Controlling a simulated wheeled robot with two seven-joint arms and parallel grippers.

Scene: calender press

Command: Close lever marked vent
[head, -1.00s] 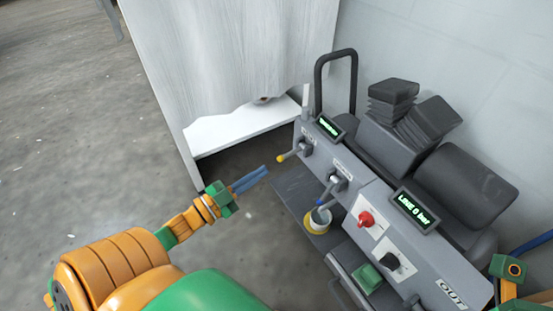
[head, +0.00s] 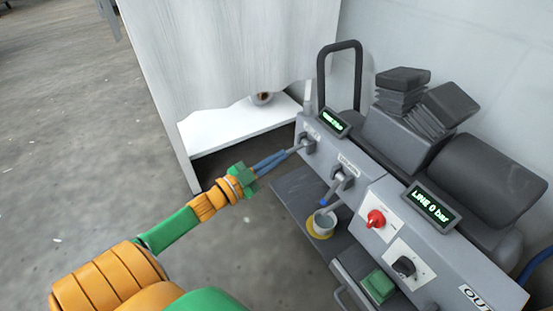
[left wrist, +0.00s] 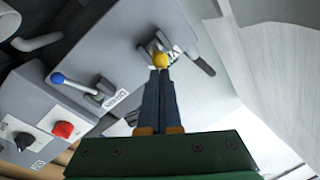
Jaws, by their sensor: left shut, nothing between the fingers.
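Two levers stand on the grey press panel. The far lever (head: 306,145) has a yellow knob (left wrist: 161,61), and the nearer lever (head: 336,187) has a blue tip, which also shows in the left wrist view (left wrist: 58,79). My left gripper (head: 291,152) is shut and empty. Its fingertips are at the far lever's knob, which they hide in the head view. In the left wrist view the knob shows just past the fingertips; I cannot tell whether they touch. My right gripper is not in view.
A red knob (head: 376,219), a black knob (head: 404,266) and a display (head: 431,207) reading "LINE 0 bar" are on the nearer panel. A cup (head: 324,223) stands below the blue-tipped lever. A white cabinet (head: 235,60) stands behind. Open floor lies left.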

